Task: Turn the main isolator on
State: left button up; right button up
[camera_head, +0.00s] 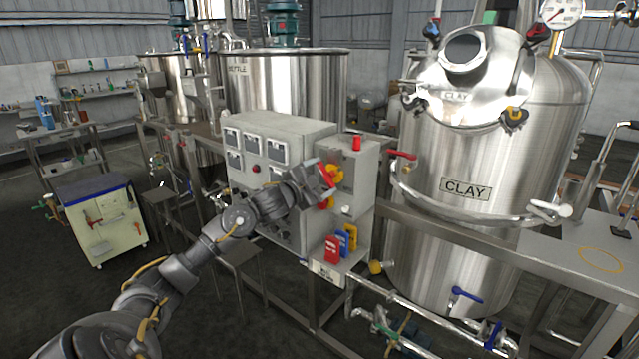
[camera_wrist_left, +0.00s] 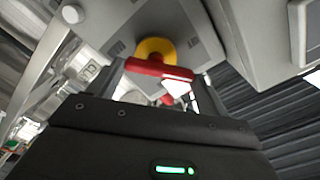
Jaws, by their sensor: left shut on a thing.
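The main isolator is a red handle (camera_head: 326,176) on a yellow round base (camera_head: 336,171), on the front of a grey control box (camera_head: 360,160). In the left wrist view, the red handle (camera_wrist_left: 158,69) lies across the picture in front of its yellow base (camera_wrist_left: 157,49). My left gripper (camera_head: 316,184) is at the box front, with its fingers on either side of the handle and shut on it. The gripper partly hides the handle in the head view. I cannot read any position mark. My right gripper is not in view.
A red button (camera_head: 356,142) stands on top of the box. A wider panel with several meters (camera_head: 252,149) is to the left. The steel CLAY tank (camera_head: 540,150) and a red-handled valve (camera_head: 402,155) are to the right.

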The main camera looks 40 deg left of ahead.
pick_arm(q)
jog(key=m+b, duration=0.2)
jog(key=m, duration=0.1)
jog(key=shift+d+f+m, duration=0.15)
jog(key=shift+m, duration=0.15)
jog(key=shift+d+m+b, duration=0.1)
jog(key=shift+m+b, duration=1.15)
jog(key=shift+m, duration=0.75)
jog(key=o, duration=1)
